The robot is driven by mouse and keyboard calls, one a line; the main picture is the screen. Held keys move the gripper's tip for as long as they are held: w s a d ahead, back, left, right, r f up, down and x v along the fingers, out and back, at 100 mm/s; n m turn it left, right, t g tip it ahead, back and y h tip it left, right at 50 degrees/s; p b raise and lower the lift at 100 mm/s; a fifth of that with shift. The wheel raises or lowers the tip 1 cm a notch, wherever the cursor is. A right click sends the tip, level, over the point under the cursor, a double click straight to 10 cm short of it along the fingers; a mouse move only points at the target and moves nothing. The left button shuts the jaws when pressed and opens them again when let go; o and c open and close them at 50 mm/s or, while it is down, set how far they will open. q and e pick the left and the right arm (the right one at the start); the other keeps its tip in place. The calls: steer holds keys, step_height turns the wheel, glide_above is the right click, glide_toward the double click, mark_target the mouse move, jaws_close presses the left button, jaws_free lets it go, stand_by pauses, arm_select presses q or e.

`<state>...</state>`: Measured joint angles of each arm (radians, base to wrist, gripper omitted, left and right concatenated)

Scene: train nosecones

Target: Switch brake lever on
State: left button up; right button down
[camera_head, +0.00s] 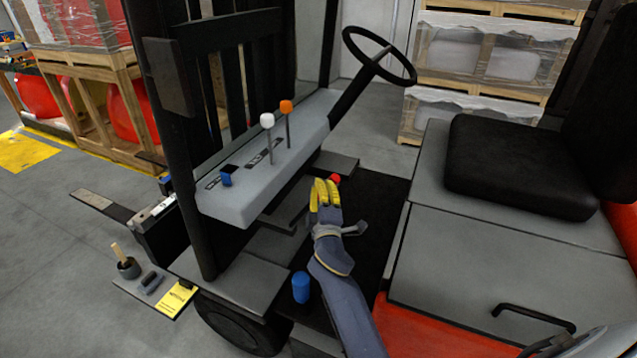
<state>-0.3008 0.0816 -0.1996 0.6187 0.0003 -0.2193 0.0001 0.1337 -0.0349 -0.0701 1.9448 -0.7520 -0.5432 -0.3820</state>
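Several levers rise from the grey console (275,150) of the vehicle: one with a white knob (267,120), one with an orange knob (286,107), and a short one with a blue knob (226,179). A red knob (335,178) shows just behind my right gripper's fingertips; its shaft is hidden. I cannot tell from labels which lever is the brake. My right gripper (324,192) has yellow fingertips and is beside the red knob, right of the console. The fingers look close together, but whether they touch the knob or grip anything is unclear.
A steering wheel (380,55) stands behind the console. A black seat (525,165) on a grey box is at the right. A blue cylinder (301,287) is low beside my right arm. Dark floor mat (385,200) lies between console and seat.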

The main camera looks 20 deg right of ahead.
steer(key=v, duration=1)
steer(key=shift+a, duration=0.35)
steer(key=shift+s+r, duration=0.1)
steer(key=shift+s, duration=0.05)
